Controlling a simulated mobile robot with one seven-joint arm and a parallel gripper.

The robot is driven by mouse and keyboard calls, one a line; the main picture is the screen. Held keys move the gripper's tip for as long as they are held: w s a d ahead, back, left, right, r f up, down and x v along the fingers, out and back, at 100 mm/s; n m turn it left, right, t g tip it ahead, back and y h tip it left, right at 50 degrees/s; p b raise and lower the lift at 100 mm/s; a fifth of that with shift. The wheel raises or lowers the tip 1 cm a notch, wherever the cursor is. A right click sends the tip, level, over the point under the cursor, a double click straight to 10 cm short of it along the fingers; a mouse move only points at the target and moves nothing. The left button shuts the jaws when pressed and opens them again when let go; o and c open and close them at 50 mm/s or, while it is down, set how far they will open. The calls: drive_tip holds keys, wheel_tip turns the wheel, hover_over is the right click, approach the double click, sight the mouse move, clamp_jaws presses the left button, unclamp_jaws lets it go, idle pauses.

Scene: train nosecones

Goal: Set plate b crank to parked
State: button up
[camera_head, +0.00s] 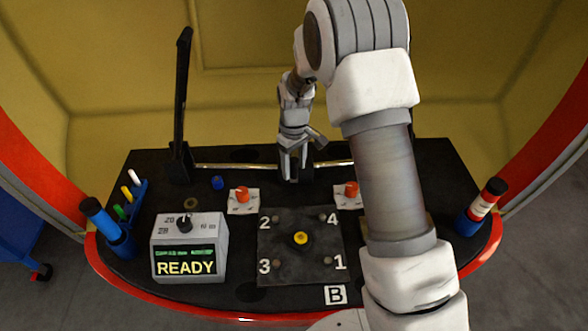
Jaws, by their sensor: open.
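A dark square plate (289,222) with numbers 1 to 4 near its corners and a yellow knob (301,238) lies on the black table. A white label "B" (335,295) sits in front of it. A tall black lever (182,100) stands upright at the left, beside a thin horizontal metal rod (235,165). I cannot tell which part is the plate b crank. My gripper (293,172) is open and points down at the rod behind the plate. I cannot tell whether it touches the rod. My arm hides the right part of the table.
A grey box reading "READY" (188,262) with a black dial stands front left. Orange knobs (241,194) (351,189) sit behind the plate.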

drive_tip(key=shift+f, duration=0.45)
drive_tip(key=shift+c, duration=0.2)
clamp_jaws()
idle(1.0)
